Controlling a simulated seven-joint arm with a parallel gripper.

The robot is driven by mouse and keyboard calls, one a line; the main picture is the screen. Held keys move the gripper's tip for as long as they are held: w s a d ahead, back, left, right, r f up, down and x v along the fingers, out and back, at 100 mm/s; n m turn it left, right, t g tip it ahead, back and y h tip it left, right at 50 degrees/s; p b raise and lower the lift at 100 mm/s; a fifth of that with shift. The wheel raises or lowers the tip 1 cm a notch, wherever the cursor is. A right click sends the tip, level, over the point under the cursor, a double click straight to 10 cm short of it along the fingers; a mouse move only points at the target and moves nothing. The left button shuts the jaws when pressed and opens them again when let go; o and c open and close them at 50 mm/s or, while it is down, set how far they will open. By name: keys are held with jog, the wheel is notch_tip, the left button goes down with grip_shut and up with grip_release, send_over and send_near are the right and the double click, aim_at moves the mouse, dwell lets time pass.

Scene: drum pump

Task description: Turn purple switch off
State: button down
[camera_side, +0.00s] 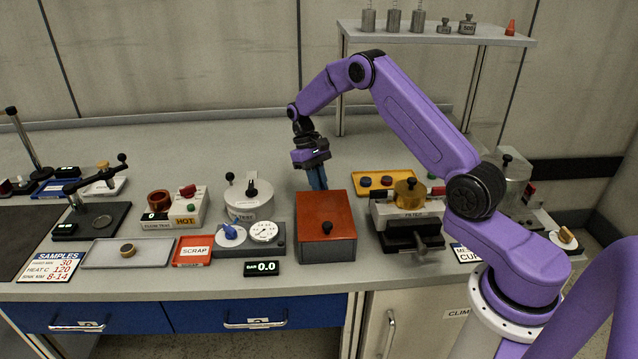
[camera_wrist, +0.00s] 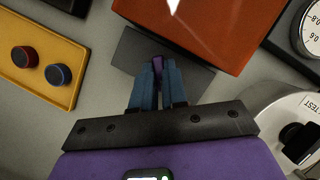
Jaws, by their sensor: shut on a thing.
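The purple switch (camera_wrist: 156,62) shows as a small purple piece between my fingertips in the wrist view. It stands on a dark grey base plate (camera_wrist: 196,80) beside an orange-red box. My gripper (camera_wrist: 158,70) has its blue fingers closed on the switch. In the side view my gripper (camera_side: 318,182) points down just behind the orange-red box (camera_side: 326,210), which hides the switch and the fingertips. The fingers cover much of the switch, and I cannot tell its on or off position.
A yellow tray (camera_side: 409,178) with round buttons lies to the right of my gripper in the side view. A round test vessel (camera_side: 263,196) and a gauge (camera_side: 264,232) stand to the left. A brass-topped filter unit (camera_side: 384,207) is at right. The bench behind is clear.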

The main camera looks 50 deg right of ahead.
jog(key=shift+n+h, duration=0.3)
jog(key=shift+n, duration=0.4)
jog(key=c, duration=1.2)
grip_release()
jog(key=shift+o, duration=0.2)
jog(key=v, duration=1.7)
jog(key=shift+a+r, duration=0.1)
jog(key=shift+r, duration=0.15)
